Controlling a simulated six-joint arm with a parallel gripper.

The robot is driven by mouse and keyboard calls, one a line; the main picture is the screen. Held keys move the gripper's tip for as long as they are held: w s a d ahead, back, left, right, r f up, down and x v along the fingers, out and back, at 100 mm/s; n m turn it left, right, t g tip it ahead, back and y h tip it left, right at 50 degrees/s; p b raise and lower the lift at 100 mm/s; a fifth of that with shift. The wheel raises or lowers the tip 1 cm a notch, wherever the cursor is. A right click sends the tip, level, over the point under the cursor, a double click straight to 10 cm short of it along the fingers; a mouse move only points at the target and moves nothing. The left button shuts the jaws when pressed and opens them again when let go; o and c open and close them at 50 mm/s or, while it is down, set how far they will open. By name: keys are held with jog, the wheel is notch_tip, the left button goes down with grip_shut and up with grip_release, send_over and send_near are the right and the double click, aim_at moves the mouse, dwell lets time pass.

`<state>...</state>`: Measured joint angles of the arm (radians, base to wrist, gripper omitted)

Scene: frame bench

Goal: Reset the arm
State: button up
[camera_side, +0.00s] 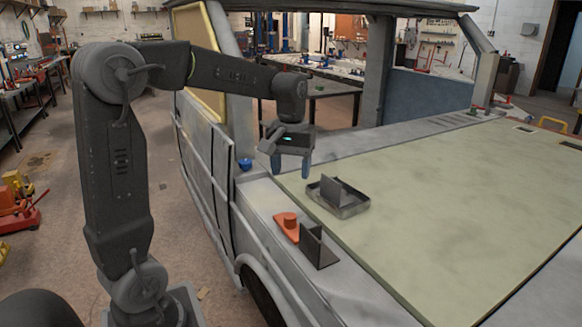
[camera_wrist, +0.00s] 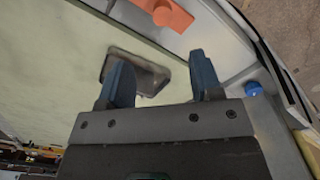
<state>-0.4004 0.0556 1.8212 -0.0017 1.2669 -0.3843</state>
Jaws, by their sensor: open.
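My gripper (camera_side: 291,168) hangs from the wrist above the edge of the vehicle frame, fingers pointing down. In the wrist view its two blue fingers (camera_wrist: 160,85) stand apart with nothing between them. In the side view it is behind and left of a shallow dark tray (camera_side: 352,210), which has an upright dark plate (camera_side: 333,192) in it. The tray also shows in the wrist view (camera_wrist: 152,78), partly hidden by one finger.
An orange part (camera_side: 286,226) and a dark angled bracket (camera_side: 318,247) sit on the grey ledge nearer the side camera. A blue knob (camera_side: 245,164) is on the ledge left of my gripper. The pale green panel (camera_side: 450,200) is mostly clear. A frame pillar (camera_side: 228,90) rises behind my arm.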

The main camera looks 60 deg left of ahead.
jog(key=s+d+m+t, duration=0.5)
jog(key=s+d+m, duration=0.4)
jog(key=s+d, duration=0.5)
jog(key=shift+s+d+f+t, duration=0.2)
jog(key=shift+s+f+t, duration=0.05)
jog(key=shift+s+t, duration=0.05)
dwell(0.4)
